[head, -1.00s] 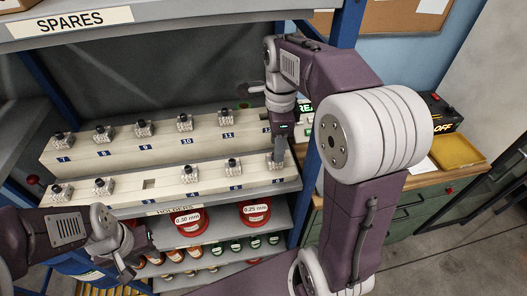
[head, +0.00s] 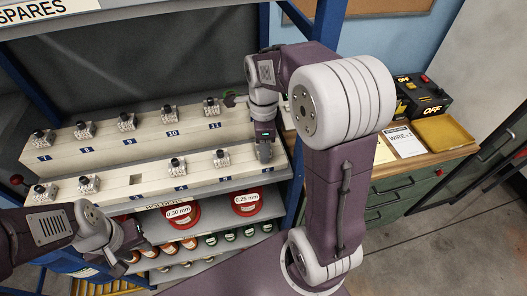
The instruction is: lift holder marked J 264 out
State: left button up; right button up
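Small grey holders with black knobs stand in two rows of numbered slots on a pale rack (head: 110,150). The front row shows holders such as one at the far left (head: 44,193) and one right of centre (head: 221,157). The marking J 264 cannot be read on any of them. My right gripper (head: 265,157) points down at the right end of the front row; its fingers and whatever is between them are too hidden to judge. My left gripper (head: 134,258) is in front of the lower shelves, its fingers apart and empty, clear of the rack.
One front-row slot (head: 136,180) is empty. A blue shelf post (head: 313,30) stands behind my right arm. At right, a wooden bench holds a yellow tray (head: 443,133) and a black box marked OFF (head: 430,98).

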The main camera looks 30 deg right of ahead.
jog(key=shift+w+d+f, duration=0.1)
jog(key=shift+w+f, duration=0.1)
jog(key=shift+f, duration=0.1)
grip_shut()
jog(key=shift+r, duration=0.1)
